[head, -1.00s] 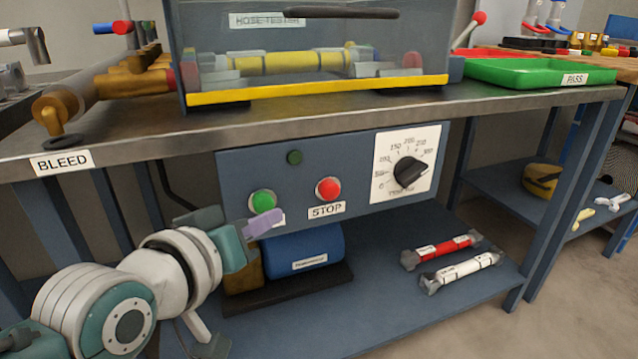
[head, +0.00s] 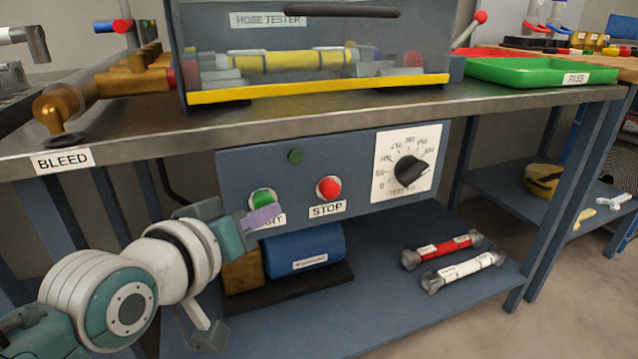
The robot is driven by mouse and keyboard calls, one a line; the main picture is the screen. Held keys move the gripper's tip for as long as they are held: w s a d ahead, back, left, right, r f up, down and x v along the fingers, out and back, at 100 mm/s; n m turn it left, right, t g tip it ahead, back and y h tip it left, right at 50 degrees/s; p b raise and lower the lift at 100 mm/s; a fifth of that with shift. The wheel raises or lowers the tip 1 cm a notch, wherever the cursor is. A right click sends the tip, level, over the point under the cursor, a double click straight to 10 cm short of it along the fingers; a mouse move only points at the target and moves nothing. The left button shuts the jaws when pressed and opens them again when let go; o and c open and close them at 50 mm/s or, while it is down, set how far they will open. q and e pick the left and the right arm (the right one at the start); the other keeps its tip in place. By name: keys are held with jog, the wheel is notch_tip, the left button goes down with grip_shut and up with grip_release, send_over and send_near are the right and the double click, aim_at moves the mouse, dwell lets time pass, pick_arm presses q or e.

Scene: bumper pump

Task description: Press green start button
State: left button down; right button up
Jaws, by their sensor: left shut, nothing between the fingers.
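The green start button (head: 262,197) sits at the lower left of the blue control panel (head: 345,160) under the bench top. Its label is partly covered by my left gripper (head: 262,217). The red stop button (head: 329,188) is to the right, above a STOP label. My right gripper is not in view.
A black pressure dial (head: 410,170) is at the panel's right. A small dark green lamp (head: 295,156) is above the buttons. A blue pump (head: 304,250) and two hoses, red (head: 441,249) and white (head: 462,270), lie on the lower shelf. The hose tester (head: 318,60) stands on top.

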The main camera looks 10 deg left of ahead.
pick_arm(q)
jog(key=shift+w+a, duration=0.25)
dwell(0.4)
jog(key=shift+d, duration=0.1)
jog(key=shift+s+d+p, duration=0.45)
jog(key=shift+s+p, duration=0.15)
jog(key=shift+s, duration=0.15)
jog(key=s+d+p, duration=0.2)
jog(key=s+p, duration=0.1)
jog(key=s, duration=0.1)
jog(key=shift+s+d, duration=0.1)
jog(key=shift+d, duration=0.3)
